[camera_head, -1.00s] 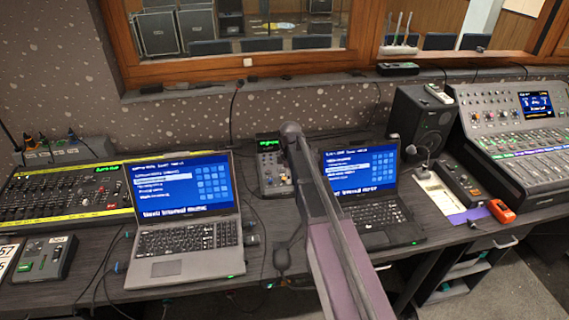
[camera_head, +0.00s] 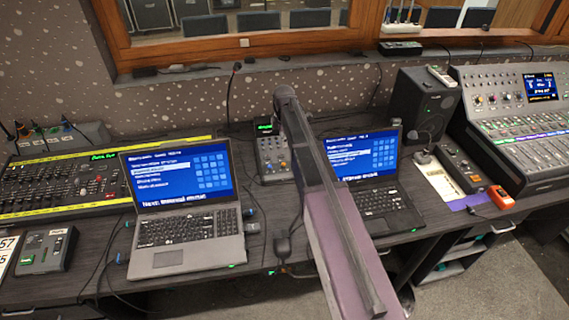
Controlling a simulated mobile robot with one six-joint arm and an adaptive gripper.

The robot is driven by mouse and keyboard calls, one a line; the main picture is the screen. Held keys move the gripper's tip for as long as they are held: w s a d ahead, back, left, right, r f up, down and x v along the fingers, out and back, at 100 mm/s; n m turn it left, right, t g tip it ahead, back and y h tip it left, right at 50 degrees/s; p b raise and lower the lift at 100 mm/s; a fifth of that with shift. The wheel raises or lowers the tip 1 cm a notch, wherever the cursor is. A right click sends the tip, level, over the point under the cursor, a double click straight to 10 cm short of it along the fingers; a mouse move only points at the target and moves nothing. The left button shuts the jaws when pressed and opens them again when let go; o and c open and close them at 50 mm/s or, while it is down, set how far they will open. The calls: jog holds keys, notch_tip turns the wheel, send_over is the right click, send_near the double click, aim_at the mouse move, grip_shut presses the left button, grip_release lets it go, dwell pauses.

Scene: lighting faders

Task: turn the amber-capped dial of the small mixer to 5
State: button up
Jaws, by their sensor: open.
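A small upright mixer-like unit (camera_head: 271,158) with a little green-lit display and rows of small knobs stands between the two laptops, at the back of the desk. My arm crosses in front of its right side and hides part of it. My arm runs from the lower right up to the middle of the head view. My gripper cannot be made out in this view.
A grey laptop (camera_head: 183,255) and a black laptop (camera_head: 395,222) flank the unit. A yellow-edged fader console (camera_head: 30,216) is at left, with a small box (camera_head: 45,252) before it. A speaker (camera_head: 424,110), a large console (camera_head: 520,160) and an orange device (camera_head: 500,197) are at right.

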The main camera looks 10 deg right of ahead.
aim_at(283, 164)
jog(key=shift+f, duration=0.15)
jog(key=f+b, duration=1.3)
jog(key=shift+w+f, duration=0.15)
jog(key=shift+w, duration=0.15)
dwell(0.3)
jog(key=shift+b, duration=0.3)
grip_shut()
